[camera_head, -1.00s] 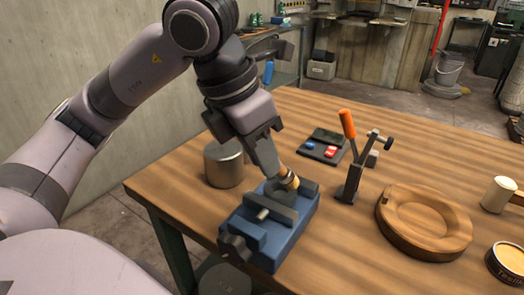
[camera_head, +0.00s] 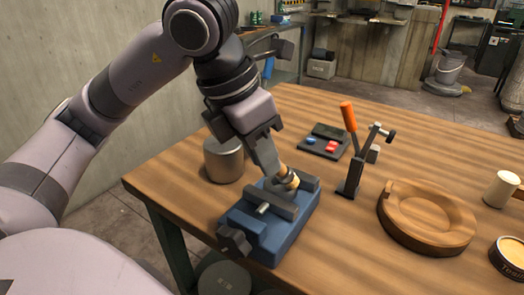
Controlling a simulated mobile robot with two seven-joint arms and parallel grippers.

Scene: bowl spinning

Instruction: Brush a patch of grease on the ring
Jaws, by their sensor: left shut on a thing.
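My left gripper (camera_head: 279,168) comes down over the blue vise (camera_head: 285,240) near the table's front left. It is shut on a small brush (camera_head: 290,179), of which a tan and metallic part shows at the fingertips. The brush is at the vise jaws; the gripper hides much of it, and I cannot tell whether its bristles touch anything. A dark piece between the jaws may be the ring, but it is mostly hidden. An open tin (camera_head: 510,256) with yellowish contents, perhaps the grease, stands at the right edge. My right gripper is not in view.
A metal cylinder (camera_head: 223,160) stands close behind the vise on the left. A clamp with an orange handle (camera_head: 348,116) stands right of the vise. A round wooden dish (camera_head: 424,222), a pale cylinder (camera_head: 501,189) and a dark tray (camera_head: 323,142) are also on the wooden table (camera_head: 345,255).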

